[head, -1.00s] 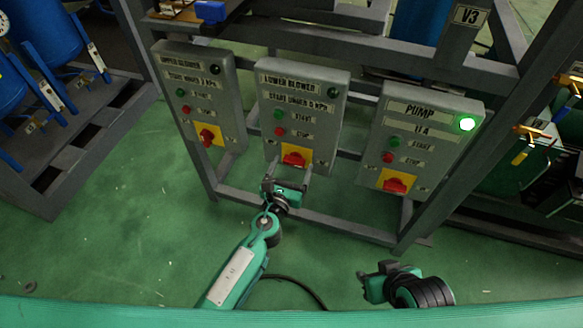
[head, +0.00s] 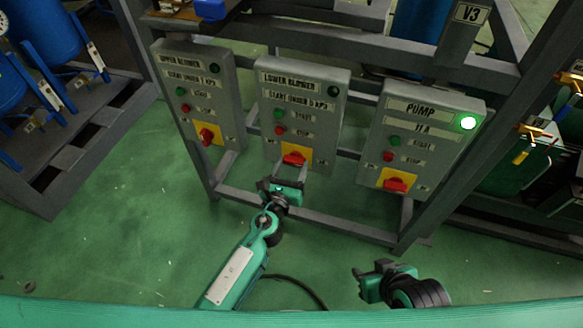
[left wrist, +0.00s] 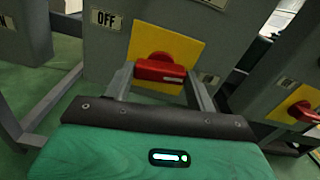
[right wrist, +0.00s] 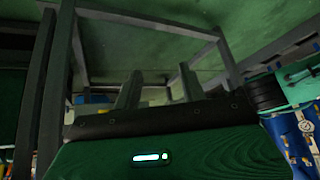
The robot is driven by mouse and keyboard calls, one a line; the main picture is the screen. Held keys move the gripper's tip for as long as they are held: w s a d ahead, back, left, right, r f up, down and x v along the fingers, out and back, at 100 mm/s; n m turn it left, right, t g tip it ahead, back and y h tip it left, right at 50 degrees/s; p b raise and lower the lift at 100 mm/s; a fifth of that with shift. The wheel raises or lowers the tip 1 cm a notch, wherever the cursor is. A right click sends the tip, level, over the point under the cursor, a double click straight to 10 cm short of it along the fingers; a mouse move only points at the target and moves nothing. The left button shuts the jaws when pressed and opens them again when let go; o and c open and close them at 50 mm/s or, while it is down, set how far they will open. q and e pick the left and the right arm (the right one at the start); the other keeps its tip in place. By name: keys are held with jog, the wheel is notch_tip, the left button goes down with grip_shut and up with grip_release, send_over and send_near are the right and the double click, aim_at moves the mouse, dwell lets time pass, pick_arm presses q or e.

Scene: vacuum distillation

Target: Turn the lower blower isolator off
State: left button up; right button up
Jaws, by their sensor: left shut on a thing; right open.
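The lower blower panel (head: 305,115) is the middle grey box in the head view. Its isolator has a red handle (head: 294,159) on a yellow plate, and the handle lies roughly level. In the left wrist view the red handle (left wrist: 160,70) sits between the two fingers, with the yellow plate (left wrist: 185,45) behind it. An OFF label (left wrist: 106,19) is to its left. My left gripper (head: 288,170) is shut on this handle. My right gripper (head: 366,280) is open and empty, low in front of the frame, away from the panels.
The upper blower panel (head: 199,95) is to the left and the pump panel (head: 422,135), with a lit green lamp (head: 467,123), to the right. Each has its own red handle. Grey frame bars (head: 340,226) run below the panels. Green floor (head: 110,230) is clear at left.

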pick_arm(q)
jog(key=n+b, duration=0.1)
jog(key=n, duration=0.4)
jog(key=n+b, duration=0.1)
jog(key=n, duration=0.3)
jog(key=shift+n, duration=0.4)
jog(key=n, duration=0.3)
jog(key=shift+r+n, duration=0.1)
jog(key=shift+n, duration=1.6)
pick_arm(e)
jog(key=a+t, duration=0.1)
jog(key=w+a+t+y, duration=0.1)
jog(key=w+a, duration=0.1)
jog(key=a, duration=0.1)
jog(key=shift+w+a+f+t+y, duration=0.15)
jog(key=shift+f+t+y, duration=0.1)
jog(key=shift+t+y, duration=0.15)
pick_arm(q)
jog(key=o, duration=1)
pick_arm(e)
jog(key=shift+f, duration=0.1)
